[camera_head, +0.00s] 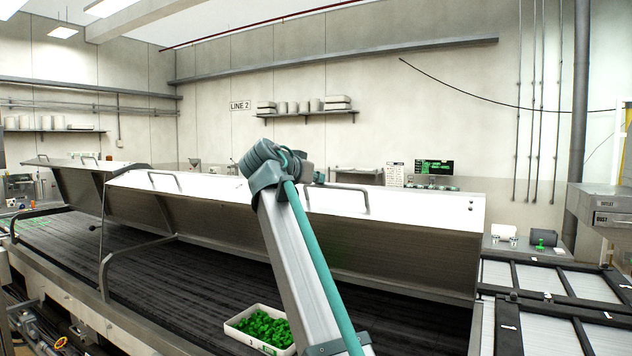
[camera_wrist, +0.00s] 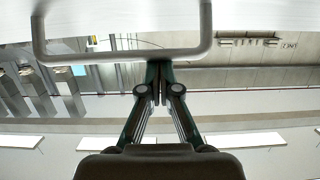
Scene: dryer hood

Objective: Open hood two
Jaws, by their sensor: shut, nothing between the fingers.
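The large near hood (camera_head: 400,203) is tilted up over the dark belt, with its underside showing. It has a left handle (camera_head: 165,178) and a right handle (camera_head: 338,192), the latter partly behind my arm. A second hood (camera_head: 75,168) is also tilted up at the far left. I cannot read a number on either hood. In the wrist view, my gripper (camera_wrist: 159,78) is shut and empty. Its fingertips are at a U-shaped handle bar (camera_wrist: 110,56) below a white hood surface (camera_wrist: 120,14). I cannot tell whether they touch. My arm hides the gripper in the head view.
The dark slatted belt (camera_head: 200,270) runs under the hoods. A white tray of green pieces (camera_head: 262,328) sits at its front edge. A bent metal rail (camera_head: 104,255) stands at the left. Black-framed panels (camera_head: 540,280) lie at the right. A shelf (camera_head: 308,113) hangs on the back wall.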

